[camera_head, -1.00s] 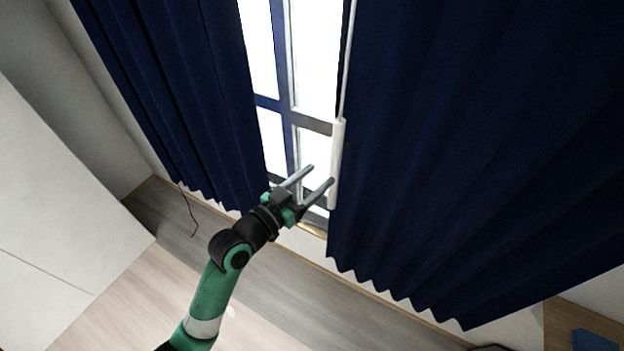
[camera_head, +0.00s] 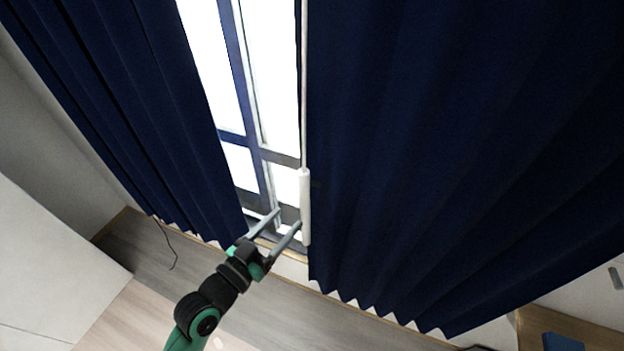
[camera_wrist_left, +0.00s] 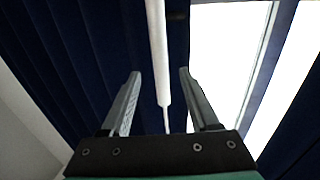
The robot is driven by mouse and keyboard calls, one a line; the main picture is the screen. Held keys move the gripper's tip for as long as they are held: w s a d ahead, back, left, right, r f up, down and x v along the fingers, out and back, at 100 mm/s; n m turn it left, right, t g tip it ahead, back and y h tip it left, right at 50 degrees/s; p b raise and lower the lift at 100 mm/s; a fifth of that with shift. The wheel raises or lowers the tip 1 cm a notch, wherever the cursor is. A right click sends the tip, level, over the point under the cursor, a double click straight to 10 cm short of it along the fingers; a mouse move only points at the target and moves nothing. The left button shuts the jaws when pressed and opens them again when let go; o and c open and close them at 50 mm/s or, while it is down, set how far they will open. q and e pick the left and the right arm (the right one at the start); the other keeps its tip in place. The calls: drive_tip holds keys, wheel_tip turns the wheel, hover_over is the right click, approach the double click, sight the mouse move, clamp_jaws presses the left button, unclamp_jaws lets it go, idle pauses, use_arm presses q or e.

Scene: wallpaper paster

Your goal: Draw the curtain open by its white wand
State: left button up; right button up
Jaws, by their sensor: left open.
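The white wand (camera_head: 305,205) hangs upright along the left edge of the right-hand navy curtain (camera_head: 430,150), with a thin rod above its thick handle. My left gripper (camera_head: 288,218) is open, its fingertips close beside the lower part of the handle. In the left wrist view the wand (camera_wrist_left: 157,50) runs through the gap between the two open fingers (camera_wrist_left: 158,73), with no finger visibly touching it. I cannot tell how deep it sits between them. My right gripper is not in view.
Another navy curtain (camera_head: 140,100) hangs on the left. The bright window (camera_head: 275,80) shows between the curtains. A thin dark cord (camera_head: 168,245) lies on the floor at left, and a blue object (camera_head: 562,342) is at the bottom right.

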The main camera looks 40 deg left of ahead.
use_arm(q)
drive_tip(key=p, duration=0.1)
hover_over(313, 191)
drive_tip(key=s+d, duration=0.3)
drive_tip(key=s, duration=0.1)
drive_tip(key=shift+w+d, duration=0.1)
drive_tip(key=shift+w, duration=0.15)
clamp_jaws()
idle(0.8)
